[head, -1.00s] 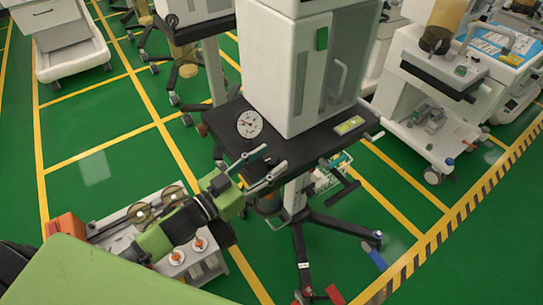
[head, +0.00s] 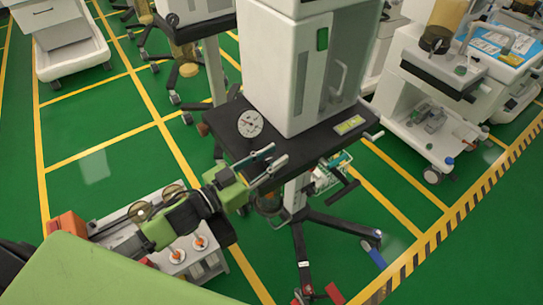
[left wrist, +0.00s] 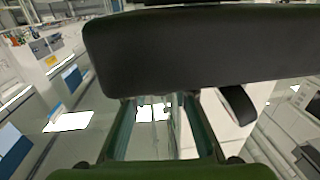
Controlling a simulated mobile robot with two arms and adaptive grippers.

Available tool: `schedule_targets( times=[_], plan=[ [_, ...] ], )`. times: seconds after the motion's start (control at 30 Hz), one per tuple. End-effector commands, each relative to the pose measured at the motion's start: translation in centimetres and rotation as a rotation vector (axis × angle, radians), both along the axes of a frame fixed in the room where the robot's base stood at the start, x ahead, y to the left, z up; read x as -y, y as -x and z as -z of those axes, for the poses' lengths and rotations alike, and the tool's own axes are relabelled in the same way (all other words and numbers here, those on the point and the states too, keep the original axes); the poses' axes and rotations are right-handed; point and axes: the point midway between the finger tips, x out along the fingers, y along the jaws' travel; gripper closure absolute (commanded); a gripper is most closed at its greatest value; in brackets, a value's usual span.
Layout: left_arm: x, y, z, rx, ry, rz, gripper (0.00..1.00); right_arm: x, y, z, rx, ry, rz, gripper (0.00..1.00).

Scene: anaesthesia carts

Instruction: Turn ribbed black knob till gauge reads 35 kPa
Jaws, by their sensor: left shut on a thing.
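The round white gauge (head: 250,124) lies on the left part of the black shelf (head: 225,122) of the middle cart. Its needle is too small to read. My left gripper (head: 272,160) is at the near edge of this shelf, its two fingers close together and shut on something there. I take this to be the ribbed black knob, which the fingers hide in the head view. In the left wrist view, the two fingers (left wrist: 162,128) reach up to a wide dark slab, and the knob cannot be made out. My right gripper is not in view.
A tall white cabinet (head: 290,65) stands on the shelf behind the gauge. A low grey unit with orange-topped parts (head: 178,255) stands under my left arm. Other carts stand behind and right; green floor lies between.

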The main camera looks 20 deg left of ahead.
Motion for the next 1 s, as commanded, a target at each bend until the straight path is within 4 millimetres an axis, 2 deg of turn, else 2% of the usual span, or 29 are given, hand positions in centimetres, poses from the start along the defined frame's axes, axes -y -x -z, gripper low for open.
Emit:
schedule_targets(
  times=[0.2, 0.5, 1.0],
  plan=[
    [0.0, 0.0, -0.2, 0.004, -0.007, 0.150, 0.97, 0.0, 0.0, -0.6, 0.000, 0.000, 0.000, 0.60],
    [0.1, 0.0, 0.0, 0.007, -0.003, 0.332, 0.97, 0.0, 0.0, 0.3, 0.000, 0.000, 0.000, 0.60],
    [0.0, 0.1, -0.1, 0.000, 0.001, 0.403, 0.97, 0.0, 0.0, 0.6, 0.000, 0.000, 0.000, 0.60]
  ],
)
